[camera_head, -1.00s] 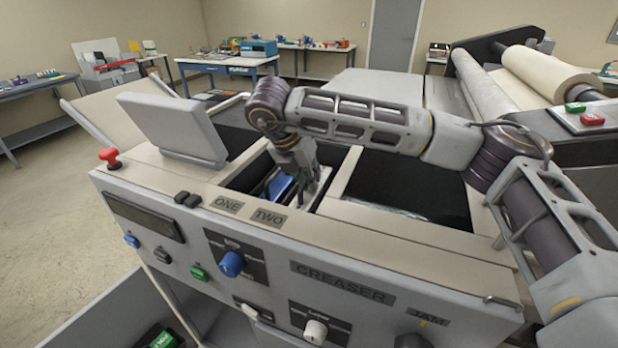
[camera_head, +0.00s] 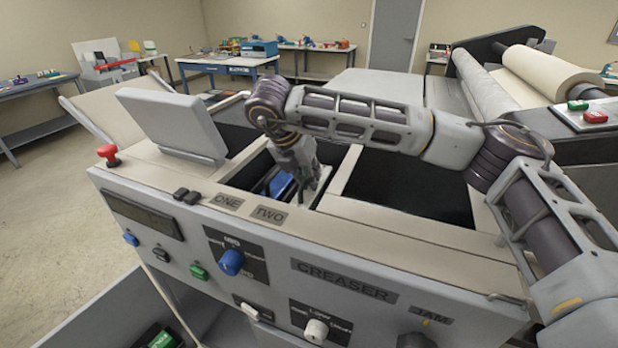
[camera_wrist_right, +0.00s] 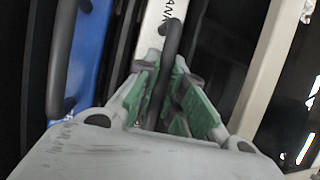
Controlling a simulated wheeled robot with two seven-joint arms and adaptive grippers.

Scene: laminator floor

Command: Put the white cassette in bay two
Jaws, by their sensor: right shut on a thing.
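The white cassette (camera_wrist_right: 158,28) shows in the right wrist view as a narrow white top with dark lettering and a black bar handle. The green-padded fingers of my right gripper (camera_wrist_right: 170,105) are shut on that handle. In the head view my right gripper (camera_head: 302,180) points down into the opening behind the labels ONE (camera_head: 227,202) and TWO (camera_head: 269,215). A blue cassette (camera_head: 280,186) with its own black handle is just left of it, and also shows in the wrist view (camera_wrist_right: 88,45). The cassette's lower part and the bay floor are hidden. My left gripper is out of view.
A raised grey lid (camera_head: 172,125) stands left of the opening. A pale divider (camera_head: 340,178) separates it from a wide dark well (camera_head: 410,185) on the right. The creaser's front panel (camera_head: 300,275) carries knobs and buttons. A red knob (camera_head: 107,154) stands at the left corner.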

